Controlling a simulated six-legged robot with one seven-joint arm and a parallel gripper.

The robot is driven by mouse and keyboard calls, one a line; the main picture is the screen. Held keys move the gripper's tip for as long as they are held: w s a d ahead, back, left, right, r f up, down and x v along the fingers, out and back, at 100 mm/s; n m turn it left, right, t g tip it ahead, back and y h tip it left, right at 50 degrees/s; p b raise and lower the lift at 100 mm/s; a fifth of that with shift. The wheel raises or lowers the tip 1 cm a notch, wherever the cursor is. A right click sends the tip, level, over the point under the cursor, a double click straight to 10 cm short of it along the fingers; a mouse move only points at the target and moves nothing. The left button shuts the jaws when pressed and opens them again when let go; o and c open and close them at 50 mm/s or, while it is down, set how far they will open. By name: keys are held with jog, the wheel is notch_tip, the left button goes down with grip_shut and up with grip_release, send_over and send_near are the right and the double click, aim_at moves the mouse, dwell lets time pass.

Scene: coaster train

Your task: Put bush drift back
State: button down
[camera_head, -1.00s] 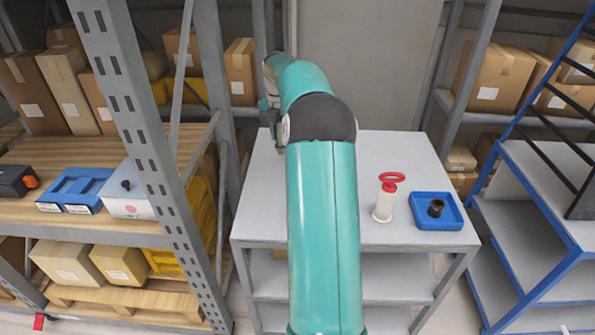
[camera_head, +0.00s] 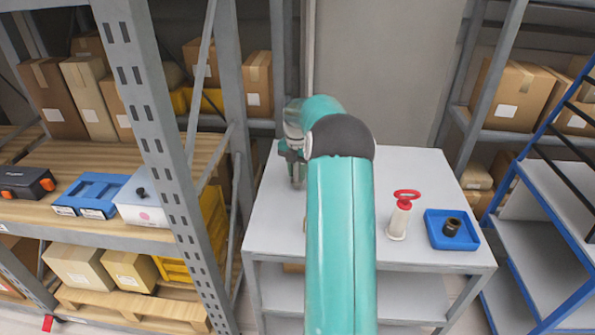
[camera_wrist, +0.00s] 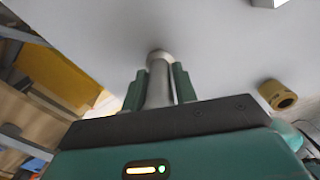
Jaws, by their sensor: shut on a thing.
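The bush drift (camera_wrist: 158,82), a grey metal rod with a wider round end, is between the fingers of my gripper (camera_wrist: 157,92) in the wrist view. My gripper (camera_head: 292,152) is shut on it. In the head view the drift (camera_head: 298,172) hangs roughly upright below the gripper, over the left back part of the grey table (camera_head: 410,170). I cannot tell whether its lower end touches the tabletop. A brass-coloured bush (camera_wrist: 277,95) lies to the right in the wrist view.
On the table's right stand a white cylinder with a red handle (camera_head: 399,218) and a blue tray (camera_head: 436,238) holding a dark ring (camera_head: 451,227). A grey rack post (camera_head: 165,150) rises left of the table. The shelf behind it holds a blue case (camera_head: 90,193) and a white box (camera_head: 143,205).

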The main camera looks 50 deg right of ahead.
jog(key=shift+d+f, duration=0.15)
jog(key=c, duration=1.1)
grip_release()
notch_tip(320, 180, up, 12)
jog(key=shift+r, duration=0.15)
